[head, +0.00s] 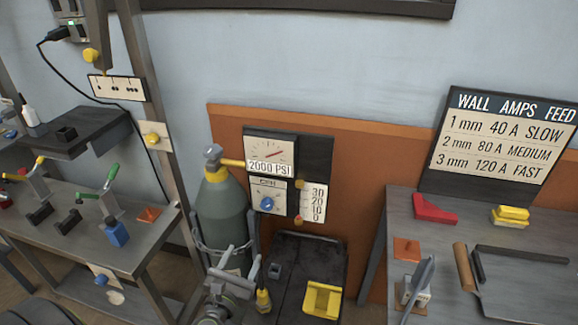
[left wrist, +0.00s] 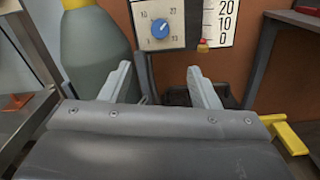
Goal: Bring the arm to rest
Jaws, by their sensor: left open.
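My left gripper (head: 243,254) is low in the middle of the head view, in front of the grey-green gas cylinder (head: 226,212). Its two pale fingers stand apart with nothing between them. In the left wrist view the open fingers (left wrist: 159,68) point at the lower part of the gauge panel with its blue knob (left wrist: 160,28). The cylinder (left wrist: 92,50) is on the left there. My right gripper is in neither view.
A dark cart top (head: 310,262) with a yellow block (head: 322,298) is just right of the gripper. A bench with clamps (head: 150,240) stands left. A grey table (head: 378,235) with a red block (head: 434,209) and a sign (head: 503,145) stands right.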

